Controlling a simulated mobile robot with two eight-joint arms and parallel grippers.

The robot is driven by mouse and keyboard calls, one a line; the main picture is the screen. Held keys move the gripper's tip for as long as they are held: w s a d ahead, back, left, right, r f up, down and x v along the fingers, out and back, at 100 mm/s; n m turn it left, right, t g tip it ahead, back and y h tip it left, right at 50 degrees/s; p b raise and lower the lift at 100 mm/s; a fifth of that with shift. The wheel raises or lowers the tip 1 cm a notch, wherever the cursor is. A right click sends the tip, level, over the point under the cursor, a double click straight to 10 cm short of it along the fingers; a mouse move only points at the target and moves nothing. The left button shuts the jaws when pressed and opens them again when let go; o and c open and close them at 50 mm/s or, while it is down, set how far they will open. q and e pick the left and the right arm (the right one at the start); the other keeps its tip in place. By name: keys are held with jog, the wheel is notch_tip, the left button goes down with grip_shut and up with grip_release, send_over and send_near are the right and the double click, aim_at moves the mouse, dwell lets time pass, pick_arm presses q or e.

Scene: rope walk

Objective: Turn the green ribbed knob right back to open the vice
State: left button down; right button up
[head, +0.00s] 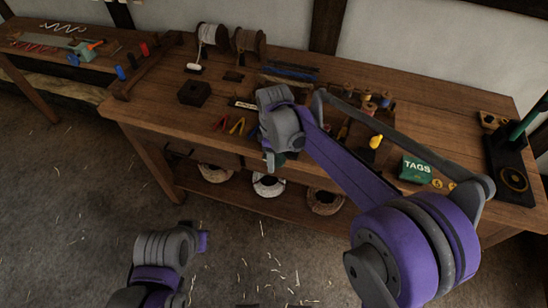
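My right gripper (270,160) points down at the front edge of the workbench, below its grey wrist. Whether its fingers are open or shut does not show. A small dark green patch (291,155) shows just right of it, mostly hidden behind the wrist; this may be the ribbed knob, but I cannot make out ribs or contact. The vice is not clearly visible there. My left arm is low at the bottom left, over the floor; its gripper (202,241) shows only in part, apart from the bench.
Rope coils (268,185) lie on the shelf below. A side bench (22,28) stands at the left.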

grip_shut()
jog(key=shift+h, duration=0.3)
jog(key=shift+a+g+h+b, duration=0.1)
jog(key=shift+g+h+b, duration=0.35)
jog(key=shift+h, duration=0.75)
jog(key=shift+g+h+b, duration=0.5)
jog(key=shift+g+h, duration=0.15)
jog(key=shift+h, duration=1.05)
jog(key=shift+o, duration=0.9)
grip_release()
jog(key=shift+r, duration=0.1)
